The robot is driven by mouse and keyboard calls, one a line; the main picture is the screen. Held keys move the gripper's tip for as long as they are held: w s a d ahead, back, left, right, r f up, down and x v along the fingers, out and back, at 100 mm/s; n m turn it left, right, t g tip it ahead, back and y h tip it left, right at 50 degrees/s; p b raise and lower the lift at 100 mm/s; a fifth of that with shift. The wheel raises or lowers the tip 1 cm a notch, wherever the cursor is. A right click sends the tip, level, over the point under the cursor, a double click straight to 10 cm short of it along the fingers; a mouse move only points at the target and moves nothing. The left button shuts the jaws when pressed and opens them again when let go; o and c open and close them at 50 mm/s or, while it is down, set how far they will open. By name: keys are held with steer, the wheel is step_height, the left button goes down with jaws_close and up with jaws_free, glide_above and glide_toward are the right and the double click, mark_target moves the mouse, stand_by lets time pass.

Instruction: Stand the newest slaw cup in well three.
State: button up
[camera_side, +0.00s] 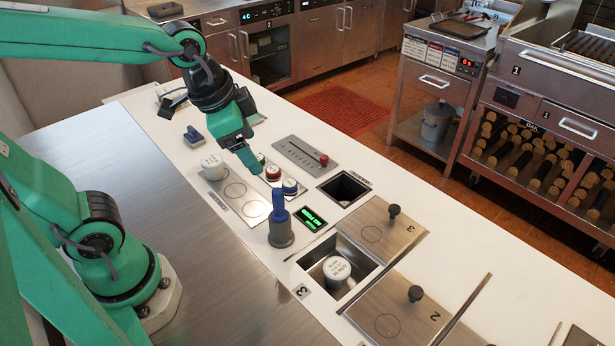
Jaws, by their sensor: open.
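An open square well (319,253), with a "3" tag beside it, sits in the white counter. One white cup (338,272) stands inside it, with small print on its top, apparently a date. Another white cup (212,167) stands upright on the far end of a plate with ring marks (236,190); the nearer rings are empty. Its print is too small to read. My green gripper (250,160) is open and empty, pointing down above the counter, to the right of the plate cup and apart from it.
Lid 3 (375,222) lies beyond the open well and lid 2 (385,310) in front, both with black knobs. A blue-handled tool stands in a grey holder (280,235) between plate and well. Coloured buttons (272,173), a slider panel (299,153) and a dark square opening (345,188) are nearby.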

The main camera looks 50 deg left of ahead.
steer(key=s+a+r+n+t, duration=0.1)
steer(key=s+a+n, duration=0.2)
steer(key=s+n, duration=0.1)
steer(key=shift+s+a+r+n+y, duration=0.3)
steer(key=shift+s+r+n, duration=0.1)
steer(key=shift+n, duration=0.4)
